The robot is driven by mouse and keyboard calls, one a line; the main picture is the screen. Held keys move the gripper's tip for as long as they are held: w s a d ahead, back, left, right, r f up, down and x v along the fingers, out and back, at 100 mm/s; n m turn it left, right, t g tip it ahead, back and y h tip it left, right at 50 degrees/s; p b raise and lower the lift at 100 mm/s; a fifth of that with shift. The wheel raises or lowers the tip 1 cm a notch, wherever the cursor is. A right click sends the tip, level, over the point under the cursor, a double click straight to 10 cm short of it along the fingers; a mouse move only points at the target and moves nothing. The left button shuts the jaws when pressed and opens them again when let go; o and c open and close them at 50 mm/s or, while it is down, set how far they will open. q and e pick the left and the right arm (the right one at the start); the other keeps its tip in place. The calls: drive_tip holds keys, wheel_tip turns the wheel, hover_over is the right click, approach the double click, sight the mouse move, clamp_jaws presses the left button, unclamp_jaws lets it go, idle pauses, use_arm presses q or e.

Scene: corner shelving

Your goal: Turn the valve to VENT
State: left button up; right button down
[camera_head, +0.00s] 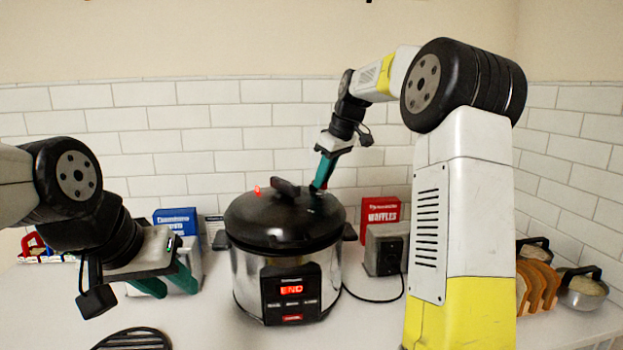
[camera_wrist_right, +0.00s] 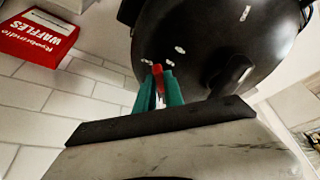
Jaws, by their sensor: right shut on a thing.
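The pressure cooker (camera_head: 262,268) stands on the counter with its black lid (camera_head: 275,222) on; its panel (camera_head: 291,290) reads END. My right gripper (camera_head: 317,187) reaches down to the rear right of the lid. In the right wrist view its teal fingers (camera_wrist_right: 160,88) are shut on a small red valve (camera_wrist_right: 157,72) at the lid (camera_wrist_right: 215,55). In the head view the fingers hide the valve. Small white marks show on the lid, too small to read, so I cannot tell the valve's setting. My left gripper (camera_head: 168,284) is open and empty, left of the cooker.
A red waffles box (camera_head: 380,211) and a grey toaster (camera_head: 384,250) with a cord stand right of the cooker. A blue box (camera_head: 176,219) stands behind left. A black round trivet (camera_head: 134,340) lies front left.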

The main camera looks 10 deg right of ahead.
drive_tip(key=shift+w+d+n, duration=0.1)
drive_tip(key=shift+w+n, duration=0.05)
drive_tip(key=shift+n, duration=0.35)
drive_tip(key=c, duration=1.4)
unclamp_jaws()
drive_tip(key=shift+c, duration=0.2)
drive_tip(key=v, duration=0.7)
drive_tip(key=shift+d+r, duration=0.25)
drive_tip(key=shift+r, duration=0.1)
